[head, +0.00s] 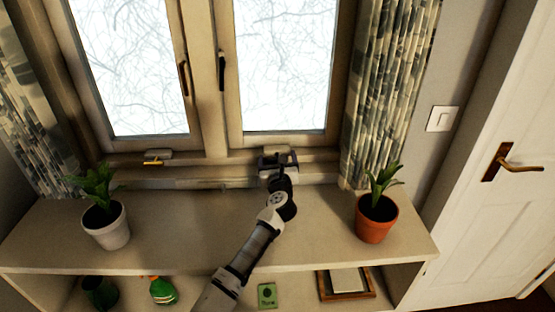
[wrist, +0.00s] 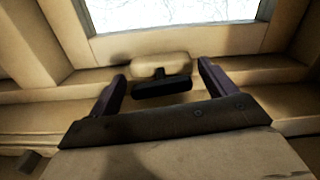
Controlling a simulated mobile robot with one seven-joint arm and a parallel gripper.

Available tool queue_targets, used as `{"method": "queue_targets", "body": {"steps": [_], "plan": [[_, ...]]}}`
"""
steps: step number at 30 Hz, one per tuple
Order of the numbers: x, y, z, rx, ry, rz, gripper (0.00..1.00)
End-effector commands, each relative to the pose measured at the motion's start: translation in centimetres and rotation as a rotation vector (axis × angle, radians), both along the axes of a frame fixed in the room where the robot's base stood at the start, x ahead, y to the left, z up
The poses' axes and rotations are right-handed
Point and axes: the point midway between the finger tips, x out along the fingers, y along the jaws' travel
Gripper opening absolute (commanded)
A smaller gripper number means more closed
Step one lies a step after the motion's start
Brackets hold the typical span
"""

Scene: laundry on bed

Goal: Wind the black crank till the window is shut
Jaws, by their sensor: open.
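The black crank (wrist: 162,87) sits on a rounded beige housing (wrist: 160,66) at the window sill, in the wrist view. My gripper (wrist: 161,74) is open, with one finger on each side of the crank and a gap to both. In the head view my gripper (head: 278,160) is at the sill below the right window sash (head: 284,136) and hides most of the crank. The right sash has a black handle (head: 221,72). I cannot tell from these views how far this sash stands open.
A second crank with a brass-coloured handle (head: 153,162) is below the left sash. A white-potted plant (head: 106,228) and a terracotta-potted plant (head: 376,220) stand on the shelf top (head: 180,225), either side of my arm. Curtains (head: 392,90) hang at both sides.

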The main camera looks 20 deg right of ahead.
Motion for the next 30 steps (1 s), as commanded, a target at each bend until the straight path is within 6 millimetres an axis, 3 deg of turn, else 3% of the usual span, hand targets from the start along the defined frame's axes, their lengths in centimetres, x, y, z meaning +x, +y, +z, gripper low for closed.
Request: {"method": "queue_targets", "body": {"steps": [2, 12, 30], "plan": [[-0.01, 0.01, 0.0, 0.0, 0.0, 0.0, 0.84], [-0.03, 0.01, -0.01, 0.0, 0.0, 0.0, 0.39], [-0.02, -0.05, 0.04, 0.143, -0.042, 0.001, 0.39]]}}
